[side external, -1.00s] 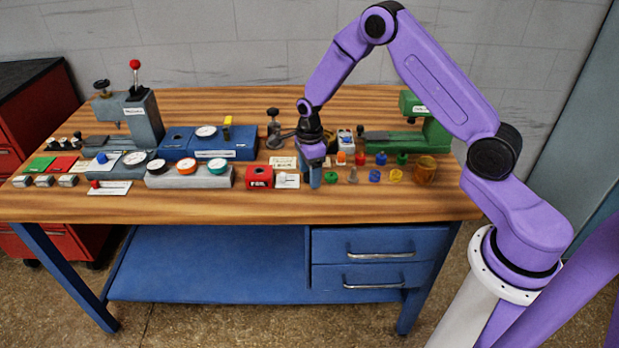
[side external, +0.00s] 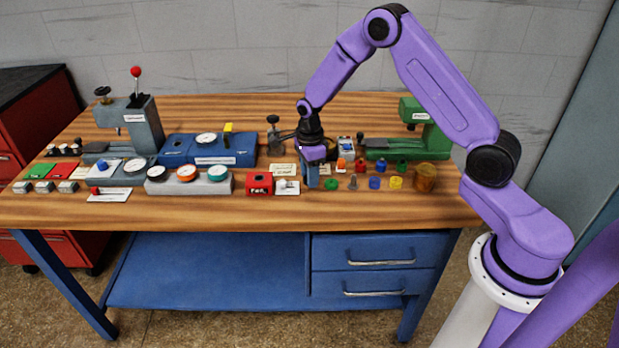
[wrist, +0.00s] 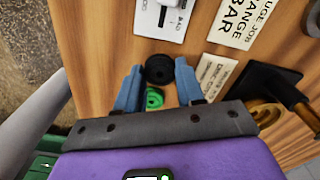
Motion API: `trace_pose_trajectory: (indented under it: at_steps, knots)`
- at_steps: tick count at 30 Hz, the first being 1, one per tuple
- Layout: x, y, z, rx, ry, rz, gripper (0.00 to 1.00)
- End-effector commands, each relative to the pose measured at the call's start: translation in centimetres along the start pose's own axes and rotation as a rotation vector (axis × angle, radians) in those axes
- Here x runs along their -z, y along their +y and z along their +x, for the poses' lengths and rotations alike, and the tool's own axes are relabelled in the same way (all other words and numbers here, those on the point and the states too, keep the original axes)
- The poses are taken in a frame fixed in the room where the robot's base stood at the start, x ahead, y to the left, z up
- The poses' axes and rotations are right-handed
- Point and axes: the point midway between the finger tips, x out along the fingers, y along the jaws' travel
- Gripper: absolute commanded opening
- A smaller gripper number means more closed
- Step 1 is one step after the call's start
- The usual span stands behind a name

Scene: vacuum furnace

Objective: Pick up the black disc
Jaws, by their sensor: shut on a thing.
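The black disc (wrist: 160,68) shows in the wrist view, between the tips of the two blue fingers. It is round and dark with a small centre mark. My gripper (wrist: 158,78) is shut on it. In the side view my gripper (side external: 312,180) points down at the front right part of the bench, beside the white switch card. The disc cannot be made out there, hidden by the fingers. I cannot tell whether the disc touches the bench.
A red box (side external: 259,184) and white switch card (side external: 287,187) are just left. Small coloured parts and an amber jar (side external: 425,178) stand right. The bench's front strip (side external: 250,212) is clear.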

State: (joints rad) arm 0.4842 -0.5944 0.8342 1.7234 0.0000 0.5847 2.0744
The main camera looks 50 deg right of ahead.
Motion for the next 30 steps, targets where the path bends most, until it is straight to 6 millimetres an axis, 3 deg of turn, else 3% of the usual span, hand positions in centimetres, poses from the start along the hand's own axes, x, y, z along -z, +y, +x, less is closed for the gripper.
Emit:
trace_pose_trajectory:
  at_steps: [3, 15, 24, 30]
  knots:
    - [0.0, 0.1, -2.0, 0.005, -0.002, -0.001, 0.09]
    - [2.0, 5.6, -8.1, 0.002, -0.001, -0.001, 0.09]
    - [3.9, 10.5, -10.3, 0.003, -0.001, -0.002, 0.09]
    - [4.6, 12.3, -11.1, 0.002, -0.001, -0.001, 0.09]
